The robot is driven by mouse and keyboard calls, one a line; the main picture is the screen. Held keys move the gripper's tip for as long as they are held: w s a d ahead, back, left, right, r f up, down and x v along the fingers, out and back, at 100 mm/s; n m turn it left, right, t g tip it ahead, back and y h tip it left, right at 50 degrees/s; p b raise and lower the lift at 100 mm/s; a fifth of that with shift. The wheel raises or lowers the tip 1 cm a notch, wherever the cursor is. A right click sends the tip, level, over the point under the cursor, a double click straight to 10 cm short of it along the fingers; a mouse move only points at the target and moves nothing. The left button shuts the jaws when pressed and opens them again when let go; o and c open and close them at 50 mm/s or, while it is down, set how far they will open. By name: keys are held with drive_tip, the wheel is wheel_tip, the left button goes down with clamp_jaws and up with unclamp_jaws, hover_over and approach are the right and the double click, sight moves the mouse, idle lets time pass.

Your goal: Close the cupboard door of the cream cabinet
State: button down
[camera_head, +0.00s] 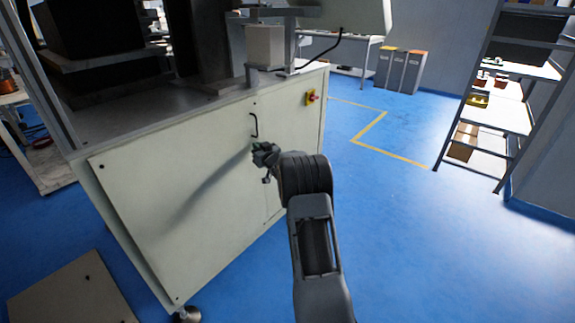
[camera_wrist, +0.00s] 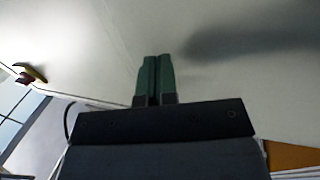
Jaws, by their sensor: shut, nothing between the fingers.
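The cream cabinet (camera_head: 296,128) fills the left and centre of the head view. Its cupboard door (camera_head: 150,215) is the broad cream front panel, with a black bow handle (camera_head: 254,125) near its upper right edge. The door looks almost flush with the front; I cannot tell if a small gap remains. My gripper (camera_head: 259,149) is just below the handle, in front of the door face. In the wrist view, its two green fingers (camera_wrist: 155,75) are together and empty, pointing at a cream surface (camera_wrist: 110,35). Whether they touch it is unclear.
A red switch on a yellow plate (camera_head: 312,97) sits right of the handle. A loose panel (camera_head: 75,295) lies on the floor at lower left. A shelf rack (camera_head: 490,110) stands at right. The blue floor (camera_head: 400,230) between is clear.

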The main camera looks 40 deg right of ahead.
drive_tip(key=s+d+p, duration=0.2)
drive_tip(key=s+d, duration=0.2)
drive_tip(key=s, duration=0.8)
drive_tip(key=s+d+f+m+g+h, duration=0.2)
drive_tip(key=s+d+f+g+h, duration=0.15)
drive_tip(key=s+f+g, duration=0.35)
drive_tip(key=s+a+r+m+g+p, duration=0.1)
drive_tip(key=s+a+r+g+p, duration=0.1)
drive_tip(key=s+a+g+p, duration=0.2)
drive_tip(key=s+a+r+n+g+y+p, duration=0.1)
drive_tip(key=s+a+r+p, duration=0.5)
drive_tip(key=a+r, duration=0.3)
drive_tip(key=s+a+r+n+g+y+p, duration=0.1)
drive_tip(key=s+a+r+p, duration=0.5)
drive_tip(key=r, duration=0.7)
drive_tip(key=s+a+r+n+g+y+p, duration=0.1)
drive_tip(key=s+a+r+y+p, duration=0.1)
drive_tip(key=s+a+r+p, duration=0.4)
drive_tip(key=a+r+p, duration=0.2)
drive_tip(key=a+r, duration=0.3)
drive_tip(key=a, duration=0.1)
drive_tip(key=shift+s+a+r+p, duration=0.2)
drive_tip(key=shift+s+r+p, duration=0.05)
drive_tip(key=shift+s+p, duration=0.15)
